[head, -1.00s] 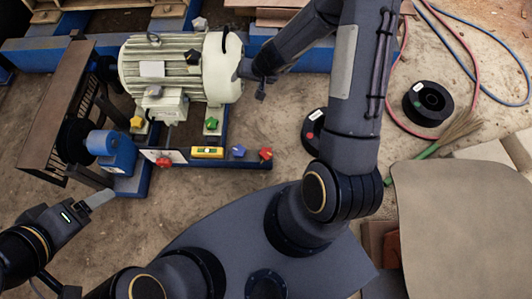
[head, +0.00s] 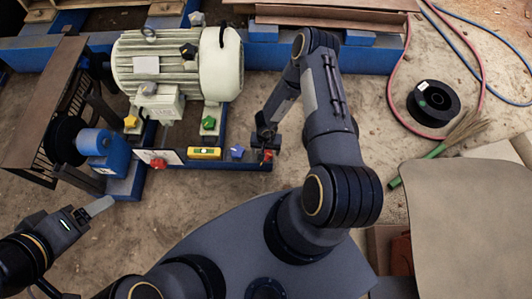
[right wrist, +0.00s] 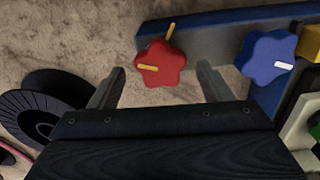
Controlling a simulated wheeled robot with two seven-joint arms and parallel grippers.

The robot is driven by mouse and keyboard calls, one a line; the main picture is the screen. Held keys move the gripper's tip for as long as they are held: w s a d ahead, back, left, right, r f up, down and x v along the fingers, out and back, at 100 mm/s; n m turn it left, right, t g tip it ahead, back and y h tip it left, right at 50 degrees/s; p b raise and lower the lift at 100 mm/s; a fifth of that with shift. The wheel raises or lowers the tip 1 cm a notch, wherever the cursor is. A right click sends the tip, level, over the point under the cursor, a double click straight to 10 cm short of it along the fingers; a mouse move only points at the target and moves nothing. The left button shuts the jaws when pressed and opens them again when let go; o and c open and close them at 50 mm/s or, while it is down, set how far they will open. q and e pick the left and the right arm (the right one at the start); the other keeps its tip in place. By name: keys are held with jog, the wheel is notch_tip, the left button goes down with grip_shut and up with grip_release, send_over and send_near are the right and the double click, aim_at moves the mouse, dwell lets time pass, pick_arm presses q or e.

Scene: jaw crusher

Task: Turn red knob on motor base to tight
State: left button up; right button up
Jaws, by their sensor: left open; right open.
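The blue motor base (head: 215,165) carries a star-shaped red knob (head: 267,155) at its right end, partly hidden by my right gripper (head: 265,143). In the right wrist view the red knob (right wrist: 163,58) lies between the open fingertips (right wrist: 160,70), with no clear contact. A yellow mark on the knob points left; another yellow mark on the base sits just above it and points up. A blue knob (right wrist: 267,57) with a white mark is to its right. My left gripper (head: 92,212) is open and empty at the lower left.
The cream motor (head: 175,65) stands behind. Another red knob (head: 158,163), a yellow level (head: 204,153), and green (head: 208,122) and yellow (head: 130,121) knobs are nearby. A black spool (head: 433,103) and hoses lie right. Bare floor is in front.

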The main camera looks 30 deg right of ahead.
jog(key=shift+f, duration=0.9)
jog(key=c, duration=1)
